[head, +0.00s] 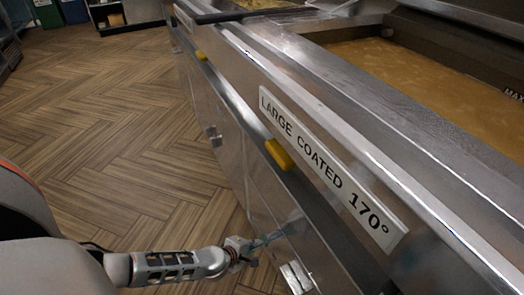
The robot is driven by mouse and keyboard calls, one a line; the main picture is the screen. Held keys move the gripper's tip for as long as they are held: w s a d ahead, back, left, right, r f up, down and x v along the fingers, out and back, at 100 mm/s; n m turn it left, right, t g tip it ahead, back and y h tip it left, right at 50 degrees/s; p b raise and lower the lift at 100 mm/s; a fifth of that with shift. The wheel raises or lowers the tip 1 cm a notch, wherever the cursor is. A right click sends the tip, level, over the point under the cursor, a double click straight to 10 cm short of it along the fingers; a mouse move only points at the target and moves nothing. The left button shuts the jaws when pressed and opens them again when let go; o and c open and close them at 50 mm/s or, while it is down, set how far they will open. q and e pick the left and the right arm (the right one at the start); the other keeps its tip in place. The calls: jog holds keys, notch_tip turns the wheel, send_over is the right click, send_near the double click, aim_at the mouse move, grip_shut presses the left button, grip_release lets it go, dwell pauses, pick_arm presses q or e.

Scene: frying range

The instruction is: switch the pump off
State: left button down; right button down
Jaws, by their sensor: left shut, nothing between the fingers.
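No part in the head view is clearly marked as a pump switch. A yellow lever-like piece (279,154) sits on the fryer's front edge, just left of the "LARGE COATED 170°" label (330,170). A second yellow piece (200,55) sits farther along the same edge. My left gripper (243,249) is shut and empty, low in front of the steel cabinet front, below the nearer yellow piece and apart from it. A faint teal streak shows on the steel beside its tip; I cannot tell what it is. My right gripper is not in view.
The fryer vat (420,80) with golden oil lies at the right behind a broad steel rim. Small metal fittings (213,136) and (297,277) stick out of the cabinet front. The wood-pattern floor (110,130) at the left is clear. Bins (60,12) stand at the back.

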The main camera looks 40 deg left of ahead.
pick_arm(q)
jog(key=shift+s+r, duration=0.1)
jog(key=shift+s+a, duration=0.15)
jog(key=shift+s, duration=0.15)
jog(key=s, duration=0.1)
jog(key=s+a, duration=0.1)
jog(key=s, duration=0.1)
jog(key=s+a, duration=0.1)
jog(key=s, duration=0.1)
jog(key=shift+s+a, duration=0.15)
jog(key=shift+s, duration=0.1)
dwell(0.7)
